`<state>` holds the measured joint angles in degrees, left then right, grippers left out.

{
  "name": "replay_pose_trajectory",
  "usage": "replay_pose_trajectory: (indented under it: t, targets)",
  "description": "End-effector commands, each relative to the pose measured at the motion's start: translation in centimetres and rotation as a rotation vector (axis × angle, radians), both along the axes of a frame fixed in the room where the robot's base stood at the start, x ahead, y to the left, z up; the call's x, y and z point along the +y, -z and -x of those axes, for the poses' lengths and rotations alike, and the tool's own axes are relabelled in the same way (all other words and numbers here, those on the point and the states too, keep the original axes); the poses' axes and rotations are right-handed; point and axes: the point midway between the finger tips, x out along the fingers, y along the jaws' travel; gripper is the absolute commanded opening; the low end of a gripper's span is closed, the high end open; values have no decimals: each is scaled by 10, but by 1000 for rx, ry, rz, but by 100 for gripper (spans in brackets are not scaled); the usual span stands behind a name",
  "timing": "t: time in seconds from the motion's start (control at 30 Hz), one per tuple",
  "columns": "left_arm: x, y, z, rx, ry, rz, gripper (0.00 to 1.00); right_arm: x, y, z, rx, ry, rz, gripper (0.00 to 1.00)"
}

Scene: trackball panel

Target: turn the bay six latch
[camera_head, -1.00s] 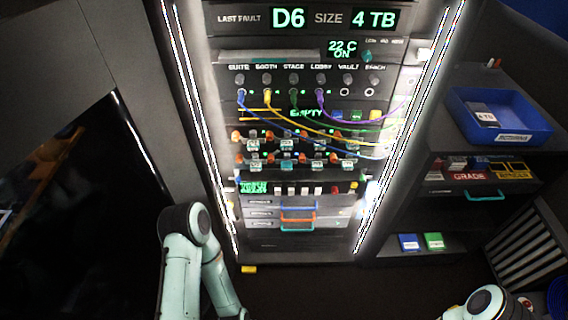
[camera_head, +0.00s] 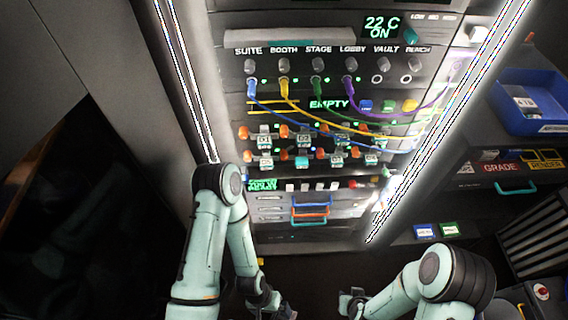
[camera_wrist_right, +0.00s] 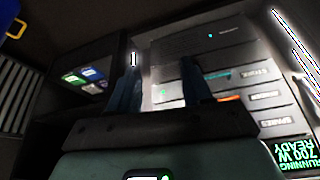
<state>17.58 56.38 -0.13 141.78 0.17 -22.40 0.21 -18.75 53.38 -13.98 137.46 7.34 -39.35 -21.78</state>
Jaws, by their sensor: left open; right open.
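Two rows of drive bays with orange latches (camera_head: 243,132) sit in the middle of the lit rack (camera_head: 215,110) in the head view. The lower row has more orange latches (camera_head: 248,156). In the right wrist view my right gripper (camera_wrist_right: 162,88) is open and empty, facing the rack's lower drawers.
Blue, yellow, green and purple cables (camera_head: 292,108) hang from the jacks and droop near the bays. Small drawers with coloured handles (camera_head: 310,206) lie below. A shelf at the right holds a blue bin (camera_head: 515,112). Free floor lies in front of the rack.

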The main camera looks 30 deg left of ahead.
Motion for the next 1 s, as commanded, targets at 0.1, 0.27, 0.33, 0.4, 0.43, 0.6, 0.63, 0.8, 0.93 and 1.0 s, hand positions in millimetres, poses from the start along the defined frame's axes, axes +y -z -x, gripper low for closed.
replay_pose_trajectory:
  t: [0.1,0.27,0.33,0.4,0.43,0.6,0.63,0.8,0.93,1.0]
  targets:
    - [0,16,4,2,1,1,100,50,-33,-48,-274,-239,86,49]
    - [0,32,7,1,-1,-1,100,129,-106,-87,-655,-498,193,49]
    - [0,38,7,0,-2,-1,100,164,-143,-93,-819,-585,233,49]
    - [0,43,8,-1,-2,-2,100,195,-179,-91,-969,-651,268,49]
    - [0,45,8,-2,-2,-2,100,206,-194,-89,-1027,-672,283,49]
    - [0,52,8,-3,-4,-3,100,252,-256,-72,-1268,-740,334,49]
    - [0,53,8,-3,-4,-3,100,256,-263,-69,-1294,-745,339,49]
    - [0,54,8,-5,-3,-2,100,269,-281,-66,-1361,-755,355,49]
    - [0,53,8,-4,-3,-3,100,277,-282,-80,-1362,-755,357,49]
    - [0,52,8,-3,-3,-3,100,284,-282,-92,-1362,-754,357,49]
